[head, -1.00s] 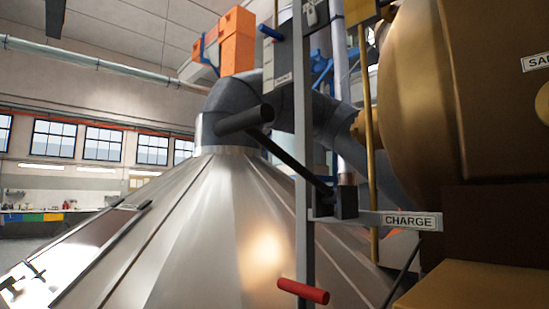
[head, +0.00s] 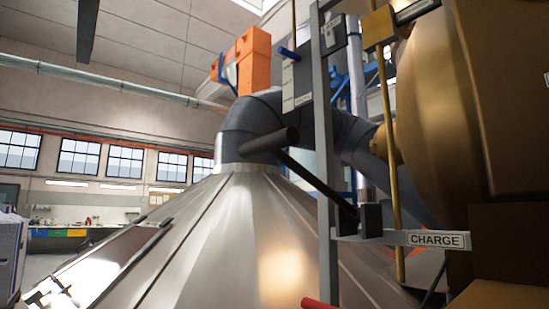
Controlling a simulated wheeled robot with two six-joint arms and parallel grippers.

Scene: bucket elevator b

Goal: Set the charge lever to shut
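The charge lever (head: 315,185) is a long dark bar with a thick black cylindrical grip (head: 272,141) at its upper left end. It slopes down to the right to a dark pivot block (head: 371,219) on a grey upright post. A white plate reading CHARGE (head: 436,240) is fixed on a bracket just right of the pivot. No shut or open marking is readable here. Neither of my grippers is in view.
A large metal cone (head: 215,235) fills the space behind the lever. The grey post (head: 325,150) and a brass-coloured housing (head: 440,100) stand on the right. A red handle (head: 318,303) shows at the bottom edge. Workbenches and windows lie far left.

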